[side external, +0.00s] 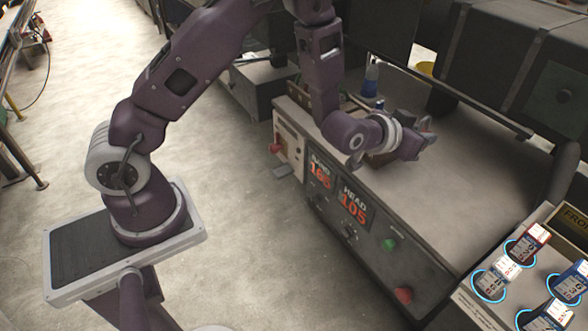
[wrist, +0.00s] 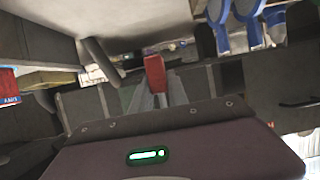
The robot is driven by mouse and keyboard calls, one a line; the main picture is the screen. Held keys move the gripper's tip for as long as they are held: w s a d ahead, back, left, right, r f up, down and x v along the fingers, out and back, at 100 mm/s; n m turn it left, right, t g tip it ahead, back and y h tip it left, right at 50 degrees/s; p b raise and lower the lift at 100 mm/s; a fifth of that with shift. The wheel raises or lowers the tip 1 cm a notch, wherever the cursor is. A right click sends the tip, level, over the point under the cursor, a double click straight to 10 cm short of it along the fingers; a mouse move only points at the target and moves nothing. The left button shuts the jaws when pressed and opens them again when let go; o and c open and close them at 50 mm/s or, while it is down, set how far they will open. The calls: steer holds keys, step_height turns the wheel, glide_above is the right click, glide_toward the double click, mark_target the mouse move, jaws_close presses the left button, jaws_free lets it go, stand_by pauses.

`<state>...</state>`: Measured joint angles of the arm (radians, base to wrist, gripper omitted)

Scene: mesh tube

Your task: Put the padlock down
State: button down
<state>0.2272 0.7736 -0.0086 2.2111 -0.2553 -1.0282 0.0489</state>
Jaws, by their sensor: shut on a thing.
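The padlock (wrist: 155,74) shows in the wrist view as a red block between the tips of my grey fingers. My gripper (wrist: 156,92) is shut on it. In the side view my gripper (side external: 425,128) is over the left part of the grey machine top (side external: 455,190), pointing to the right. The padlock cannot be made out there, as the fingers and wrist hide it or it is too small. I cannot tell how high it is above the surface.
The machine front has a red-digit display (side external: 354,207) and buttons. Several devices in glowing rings (side external: 488,286) are at the lower right. The machine top's middle is clear.

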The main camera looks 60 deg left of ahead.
steer(key=w+a+r, duration=0.3)
steer(key=a, duration=0.6)
glide_above(291, 162)
steer(key=s, duration=0.4)
step_height(291, 162, down, 2)
steer(key=f, duration=3.6)
steer(key=shift+w, duration=0.25)
steer(key=shift+f, duration=0.2)
steer(key=c, duration=1.3)
jaws_free()
